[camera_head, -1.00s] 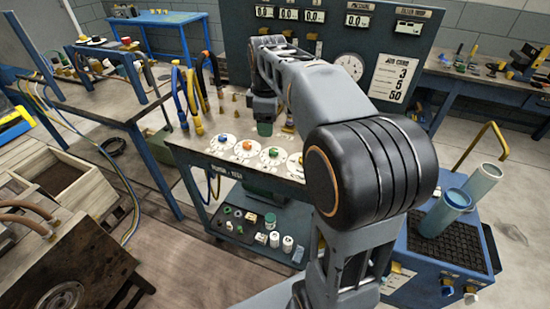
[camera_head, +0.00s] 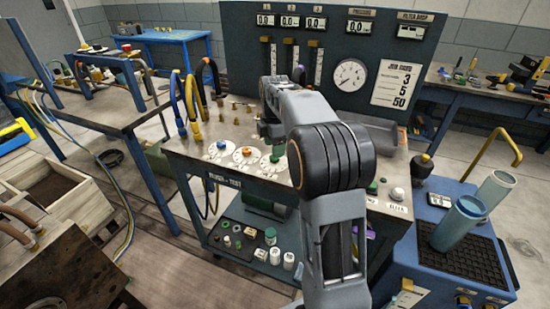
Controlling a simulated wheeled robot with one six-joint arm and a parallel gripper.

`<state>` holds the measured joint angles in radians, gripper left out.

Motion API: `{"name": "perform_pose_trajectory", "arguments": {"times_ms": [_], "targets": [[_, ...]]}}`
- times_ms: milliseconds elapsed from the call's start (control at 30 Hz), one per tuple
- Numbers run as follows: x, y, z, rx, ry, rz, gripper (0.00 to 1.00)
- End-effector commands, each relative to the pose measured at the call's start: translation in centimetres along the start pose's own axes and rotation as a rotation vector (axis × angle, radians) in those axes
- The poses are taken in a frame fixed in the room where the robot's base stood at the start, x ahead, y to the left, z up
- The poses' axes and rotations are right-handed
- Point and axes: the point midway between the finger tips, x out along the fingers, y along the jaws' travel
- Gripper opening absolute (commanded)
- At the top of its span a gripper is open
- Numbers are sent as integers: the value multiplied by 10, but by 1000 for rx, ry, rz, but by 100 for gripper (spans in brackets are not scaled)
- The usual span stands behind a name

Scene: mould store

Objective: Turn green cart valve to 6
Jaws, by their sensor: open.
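The cart's top (camera_head: 190,152) carries a row of white dials with coloured knobs: a blue valve (camera_head: 221,145), an orange valve (camera_head: 246,151) and a green valve (camera_head: 275,158) to their right. The green valve's dial is partly seen; its numbers and pointer are too small to read. My gripper (camera_head: 273,137) is open, at the far end of my arm, close above the green valve in the picture. My arm hides much of it, and I cannot tell whether it touches the knob.
A panel (camera_head: 236,55) with a round gauge (camera_head: 350,75) and a job card (camera_head: 397,84) stands behind the cart. Hoses (camera_head: 182,100) rise left of the valves. Small fittings stand behind them. A blue trolley with tubes (camera_head: 458,222) is at the right.

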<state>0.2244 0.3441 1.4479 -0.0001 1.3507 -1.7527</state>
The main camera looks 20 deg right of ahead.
Motion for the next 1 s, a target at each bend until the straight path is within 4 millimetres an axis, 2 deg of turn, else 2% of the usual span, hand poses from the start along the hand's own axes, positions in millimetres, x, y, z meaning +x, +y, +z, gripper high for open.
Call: {"name": "perform_pose_trajectory", "arguments": {"times_ms": [100,300,700,767,1000], "targets": [[18,0,0,0,0,-1,60],[34,0,0,0,0,1,60],[39,0,0,1,0,1,60],[39,0,0,1,0,1,56],[39,0,0,1,0,1,33]]}}
